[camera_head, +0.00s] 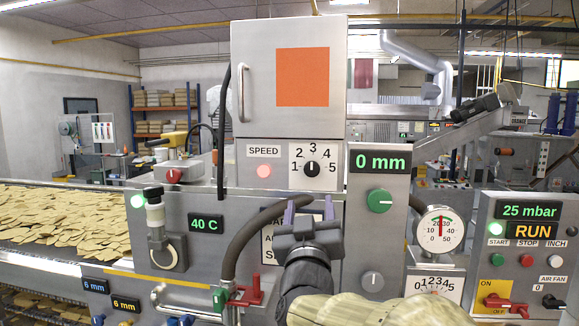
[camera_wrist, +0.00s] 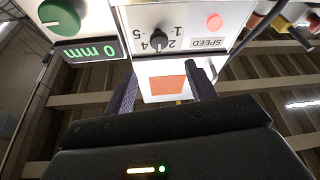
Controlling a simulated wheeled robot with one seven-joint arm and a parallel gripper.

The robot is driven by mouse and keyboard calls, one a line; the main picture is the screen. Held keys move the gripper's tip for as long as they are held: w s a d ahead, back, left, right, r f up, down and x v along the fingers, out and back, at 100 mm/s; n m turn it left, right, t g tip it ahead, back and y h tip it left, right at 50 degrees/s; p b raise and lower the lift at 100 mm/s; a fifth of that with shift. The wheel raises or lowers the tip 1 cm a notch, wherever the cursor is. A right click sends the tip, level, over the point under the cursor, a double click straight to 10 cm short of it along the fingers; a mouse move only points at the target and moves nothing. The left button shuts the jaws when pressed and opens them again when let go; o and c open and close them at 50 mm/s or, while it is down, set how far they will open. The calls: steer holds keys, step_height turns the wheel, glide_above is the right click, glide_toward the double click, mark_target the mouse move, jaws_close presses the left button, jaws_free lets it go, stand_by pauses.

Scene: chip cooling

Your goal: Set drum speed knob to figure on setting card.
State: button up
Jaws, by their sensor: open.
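The black SPEED knob (camera_head: 311,169) sits on a white dial plate marked 1 to 5, and its white pointer appears to point up at 3. It also shows upside down in the wrist view (camera_wrist: 158,41). My gripper (camera_head: 308,205) is open and empty, below the dial and apart from the knob. In the wrist view its two fingers (camera_wrist: 163,88) stand apart. A white card (camera_head: 268,245) with black letters is partly hidden behind my gripper and a dark hose, and I cannot read a figure on it. A plain orange square (camera_head: 302,77) is on the cabinet door above.
A pink lamp (camera_head: 264,171) is left of the dial. A green knob (camera_head: 380,201) under a 0 mm display (camera_head: 380,162) is to the right. A dark hose (camera_head: 250,235) curves beside my gripper. A red lever (camera_head: 247,290) stands below.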

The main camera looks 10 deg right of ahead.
mark_target(311, 169)
steer(key=p+x, duration=0.5)
steer(key=x, duration=0.6)
steer(key=shift+w+d+r+p, duration=0.1)
steer(key=shift+w+r+p, duration=0.15)
steer(key=shift+p, duration=0.1)
steer(key=shift+w+d, duration=0.15)
steer(key=shift+w, duration=0.25)
steer(key=shift+c, duration=0.3)
steer(key=c, duration=0.9)
